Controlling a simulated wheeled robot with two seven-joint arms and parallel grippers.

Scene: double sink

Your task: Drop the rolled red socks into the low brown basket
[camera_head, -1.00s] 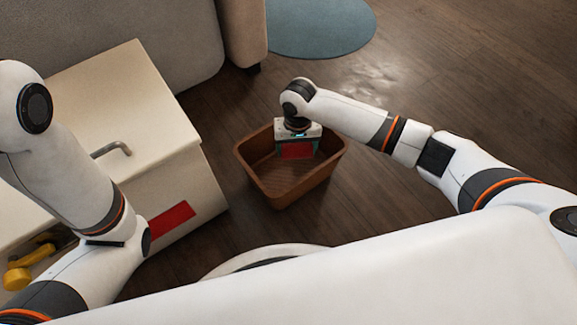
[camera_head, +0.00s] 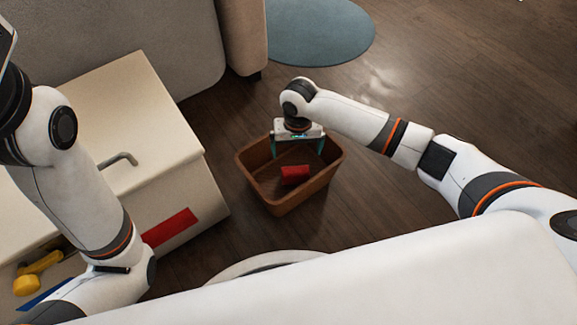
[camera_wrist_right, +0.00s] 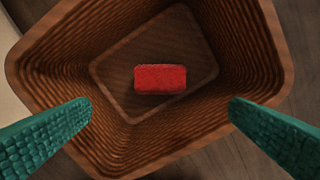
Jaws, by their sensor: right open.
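The rolled red socks (camera_head: 295,174) lie inside the low brown basket (camera_head: 249,178), which stands on the floor. In the right wrist view the red socks (camera_wrist_right: 160,79) rest on the basket's bottom, clear of its walls. The basket's woven wall (camera_wrist_right: 60,95) surrounds them. My right gripper (camera_head: 298,152) is over the basket, pointing down. Its green fingers are wide apart and empty, on either side above the socks (camera_wrist_right: 160,118). My left arm comes in at the left, but its gripper is not in view.
A white cabinet (camera_head: 130,110) with a grey handle stands left of the basket. A red patch (camera_head: 170,227) is on its front. A yellow object (camera_head: 38,272) lies at the lower left. A sofa (camera_head: 150,35) and a blue round rug (camera_head: 320,30) are behind. The wooden floor at right is open.

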